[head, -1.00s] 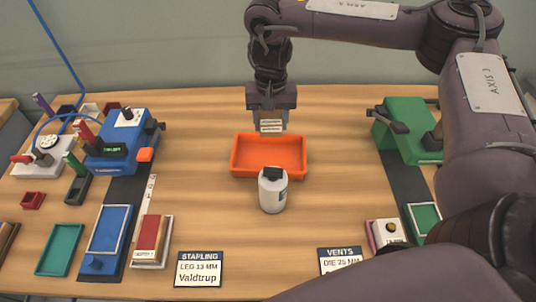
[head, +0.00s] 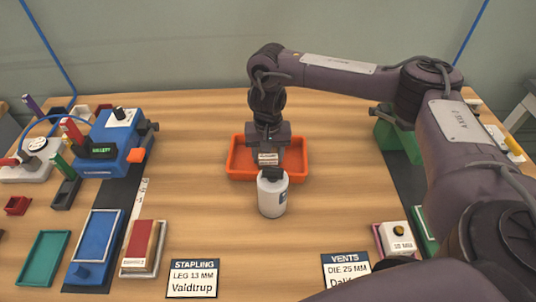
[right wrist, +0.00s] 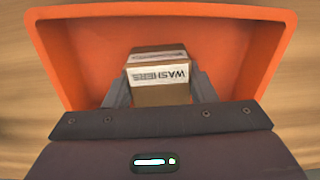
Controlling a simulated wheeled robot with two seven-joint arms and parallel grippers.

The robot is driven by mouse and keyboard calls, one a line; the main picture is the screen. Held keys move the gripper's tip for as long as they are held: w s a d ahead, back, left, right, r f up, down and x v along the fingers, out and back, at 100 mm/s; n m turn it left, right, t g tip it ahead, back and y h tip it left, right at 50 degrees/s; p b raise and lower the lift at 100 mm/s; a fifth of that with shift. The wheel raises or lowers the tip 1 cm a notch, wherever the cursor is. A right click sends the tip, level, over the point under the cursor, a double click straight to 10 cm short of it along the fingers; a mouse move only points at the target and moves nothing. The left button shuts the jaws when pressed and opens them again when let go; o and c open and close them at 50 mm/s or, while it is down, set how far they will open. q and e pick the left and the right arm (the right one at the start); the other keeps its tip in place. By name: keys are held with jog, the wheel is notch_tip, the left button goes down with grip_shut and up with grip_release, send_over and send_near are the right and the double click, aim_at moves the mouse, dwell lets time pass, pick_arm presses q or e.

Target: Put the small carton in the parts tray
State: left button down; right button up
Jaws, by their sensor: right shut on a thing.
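The small carton (right wrist: 158,72) is brown with a white label reading WASHERS. In the right wrist view it sits between the two fingers of my right gripper (right wrist: 160,90), which is shut on it. The orange parts tray (right wrist: 275,50) lies behind and around the carton in that view. In the head view the tray (head: 236,170) is at the middle of the table, and my right gripper (head: 268,152) holds the carton (head: 268,158) over it. Whether the carton touches the tray floor cannot be told. My left gripper is not in view.
A white bottle with a black cap (head: 272,196) stands in front of the tray and hides part of it. A blue stapling machine (head: 118,140) is at left, a green machine (head: 398,138) at right. Table beside the tray is clear.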

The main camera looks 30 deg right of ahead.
jog(key=o, duration=0.8)
jog(key=shift+f, duration=0.1)
jog(key=shift+o, duration=1.1)
notch_tip(320, 180, up, 12)
jog(key=p, duration=0.4)
